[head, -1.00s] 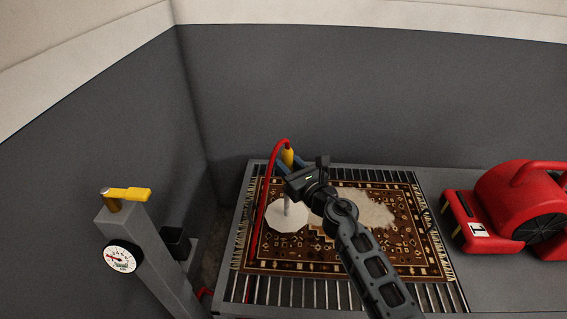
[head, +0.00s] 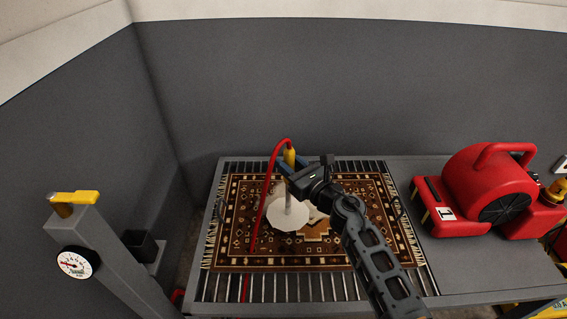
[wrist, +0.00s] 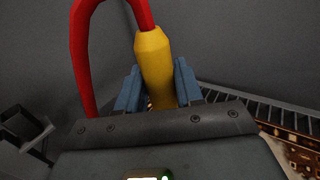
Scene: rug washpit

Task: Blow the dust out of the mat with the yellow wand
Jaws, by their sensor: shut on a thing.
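My gripper (head: 288,166) is shut on the yellow wand (head: 290,157), whose handle also stands between the blue fingers in the wrist view (wrist: 155,65). A red hose (head: 270,178) loops from the wand's top down to the left. Below the gripper, a thin pale tip leads to a white disc-like shape (head: 286,217) over the mat. The brown patterned mat (head: 240,225) lies on the slatted table. A small pale dust patch (head: 315,213) shows beside the disc; my arm hides part of the mat right of it.
A red blower marked 1 (head: 487,190) stands on the table's right side. A grey post (head: 105,255) with a yellow lever (head: 74,198) and a dial gauge (head: 75,263) stands at left. Grey walls close off the back and left.

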